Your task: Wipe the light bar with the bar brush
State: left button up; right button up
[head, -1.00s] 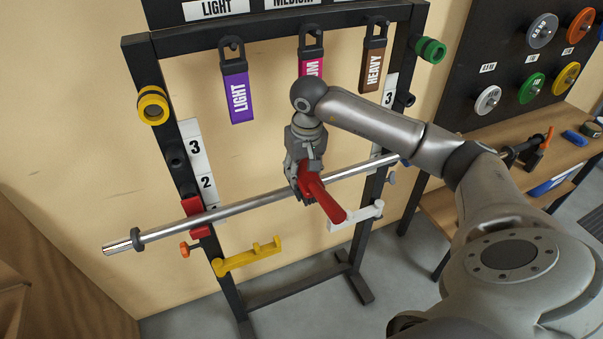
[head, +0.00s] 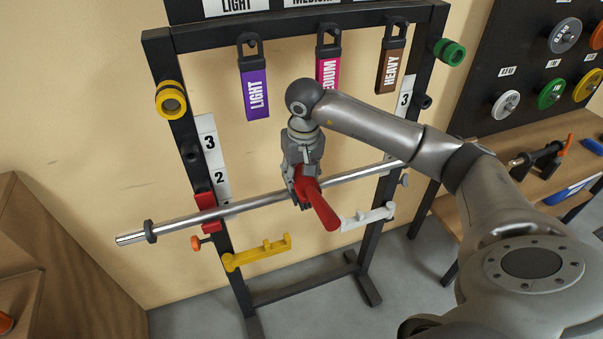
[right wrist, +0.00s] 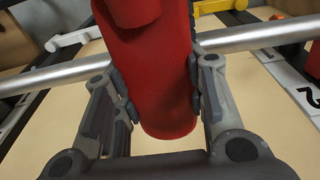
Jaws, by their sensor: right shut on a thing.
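The light bar (head: 255,201) is a long silver bar lying across the dark rack, slightly tilted in the head view. Its left end sticks out past a red holder (head: 206,213) on the left upright. The bar brush (head: 321,208) is red, and my right gripper (head: 304,190) is shut on it near the middle of the bar. In the right wrist view, the red brush (right wrist: 153,75) sits between the fingers and crosses in front of the bar (right wrist: 245,37). I cannot tell whether its wiping side touches the bar. My left gripper is out of view.
Straps marked LIGHT (head: 256,92), MEDIUM and HEAVY (head: 392,70) hang above the bar. A yellow arm (head: 258,252) and a white arm (head: 368,217) jut out below it. A wooden bench (head: 450,208) stands right, a wooden cabinet (head: 75,270) left.

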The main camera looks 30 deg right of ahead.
jog(key=r+p, duration=0.2)
jog(key=r, duration=0.3)
jog(key=shift+s+r+p, duration=0.25)
jog(key=shift+p, duration=0.15)
jog(key=shift+s+r+p, duration=0.2)
jog(key=shift+r+p, duration=0.4)
jog(key=shift+r, duration=0.95)
